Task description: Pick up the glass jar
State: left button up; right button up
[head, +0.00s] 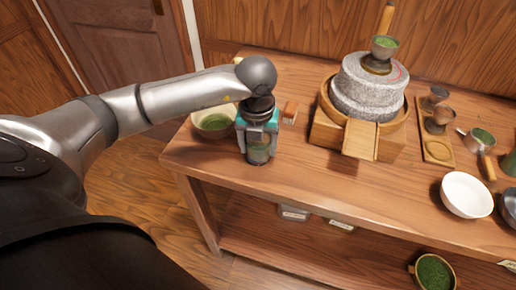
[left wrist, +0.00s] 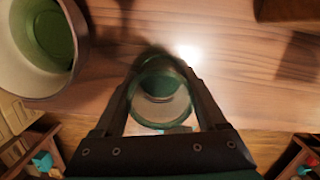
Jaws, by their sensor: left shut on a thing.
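The glass jar (head: 258,152) stands near the left front edge of the wooden table in the head view, dark and see-through with something green in it. My left gripper (head: 258,138) comes down over it from above and is shut on it. In the left wrist view the jar (left wrist: 160,93) shows between the two fingers of the left gripper (left wrist: 162,92), its round rim facing the camera. The gripper hides the jar's upper part in the head view. I cannot tell whether the jar touches the table. My right gripper is not in view.
A bowl of green powder (head: 214,120) stands close to the left of the jar; it also shows in the left wrist view (left wrist: 75,75). A stone mill (head: 367,88) stands further right. A white bowl (head: 465,194) is at the right.

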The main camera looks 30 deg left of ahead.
pick_arm(q)
jog(key=c, duration=0.5)
notch_tip(320, 180, up, 20)
jog(key=p, duration=0.4)
